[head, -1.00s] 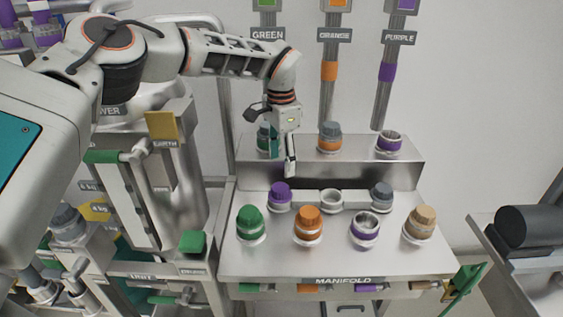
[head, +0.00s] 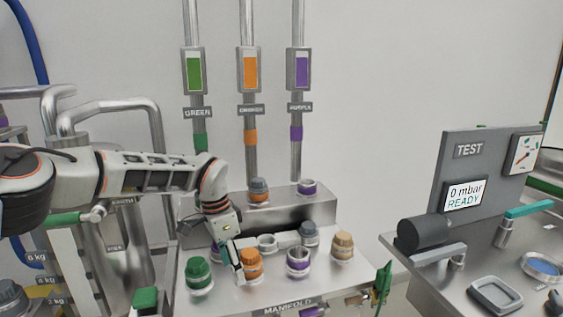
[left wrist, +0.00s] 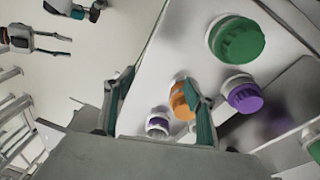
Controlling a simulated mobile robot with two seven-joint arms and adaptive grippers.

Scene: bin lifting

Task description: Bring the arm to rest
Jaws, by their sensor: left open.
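My left gripper (head: 238,264) hangs over the manifold bench (head: 262,297) in the head view, beside the orange cap (head: 251,265) and partly in front of it. Its two fingers (left wrist: 160,108) stand apart in the left wrist view with nothing held. The orange cap shows near one finger, but contact cannot be told. A green cap (head: 199,275) sits left of the gripper.
A purple-ringed fitting (head: 299,262) and a tan cap (head: 343,246) stand to the right. A raised step (head: 297,217) lies behind. Farther right is the test bench with a screen (head: 466,195) reading "0 mbar READY". A gap separates both benches.

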